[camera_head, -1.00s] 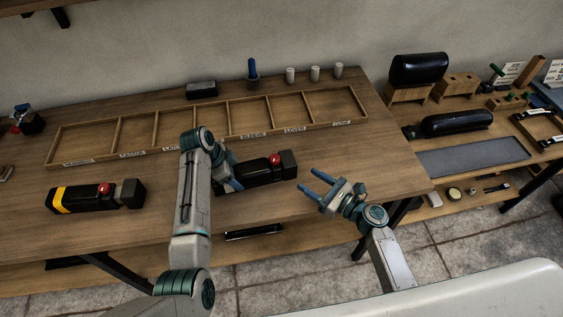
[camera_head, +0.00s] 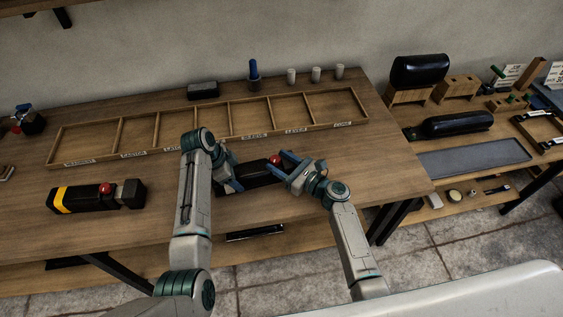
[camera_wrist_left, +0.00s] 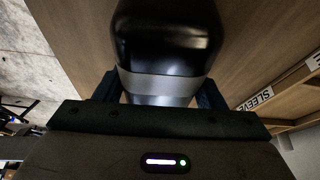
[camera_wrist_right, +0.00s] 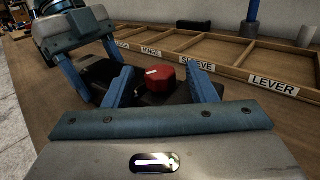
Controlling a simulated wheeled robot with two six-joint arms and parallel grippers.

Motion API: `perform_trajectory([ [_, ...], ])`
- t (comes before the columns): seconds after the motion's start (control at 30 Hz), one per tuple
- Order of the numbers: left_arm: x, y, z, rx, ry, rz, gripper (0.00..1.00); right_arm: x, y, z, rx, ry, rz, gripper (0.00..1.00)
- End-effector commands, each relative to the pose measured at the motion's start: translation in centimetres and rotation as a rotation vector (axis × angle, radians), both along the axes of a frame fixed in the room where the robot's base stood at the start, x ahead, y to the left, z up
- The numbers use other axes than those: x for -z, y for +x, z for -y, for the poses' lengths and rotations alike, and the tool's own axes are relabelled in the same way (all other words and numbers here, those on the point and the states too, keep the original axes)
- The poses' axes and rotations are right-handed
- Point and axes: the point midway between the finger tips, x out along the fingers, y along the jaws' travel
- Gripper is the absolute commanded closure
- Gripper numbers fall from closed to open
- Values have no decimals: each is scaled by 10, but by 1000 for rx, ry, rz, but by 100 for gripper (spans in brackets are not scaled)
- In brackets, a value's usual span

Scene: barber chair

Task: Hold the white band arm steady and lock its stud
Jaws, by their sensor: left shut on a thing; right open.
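The white band arm (camera_head: 262,181) is a black padded block lying on the bench. Its pale band (camera_wrist_left: 160,86) shows in the left wrist view. My left gripper (camera_head: 231,182) is shut on it, a finger on each side of the band. The red stud (camera_head: 275,160) is on top of the arm, partly hidden in the head view by my right gripper (camera_head: 285,166). In the right wrist view, the stud (camera_wrist_right: 167,77) shows a small pale mark and sits between the open fingers. I cannot tell whether they touch it.
A yellow-banded arm (camera_head: 92,197) with a red stud lies to the left. A shallow labelled wooden tray (camera_head: 222,141) runs behind. A blue-handled tool (camera_head: 253,72) and several pale cylinders (camera_head: 316,74) stand at the back. The bench's right end is clear.

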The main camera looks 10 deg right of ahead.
Motion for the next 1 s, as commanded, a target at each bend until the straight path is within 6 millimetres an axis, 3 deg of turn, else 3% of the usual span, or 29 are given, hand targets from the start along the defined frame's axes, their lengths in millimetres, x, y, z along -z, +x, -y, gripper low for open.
perform_trajectory([
  [0.13,-1,0,0,1,-1,1,86,0,0,0,0,0,0,51],
  [0.37,-1,0,0,1,-1,1,86,0,0,0,0,0,0,93],
  [0.57,-1,0,0,1,-1,1,86,1,-2,-2,43,2,-1,93],
  [1.0,-1,0,1,1,-2,0,86,0,-5,-8,376,2,1,93],
])
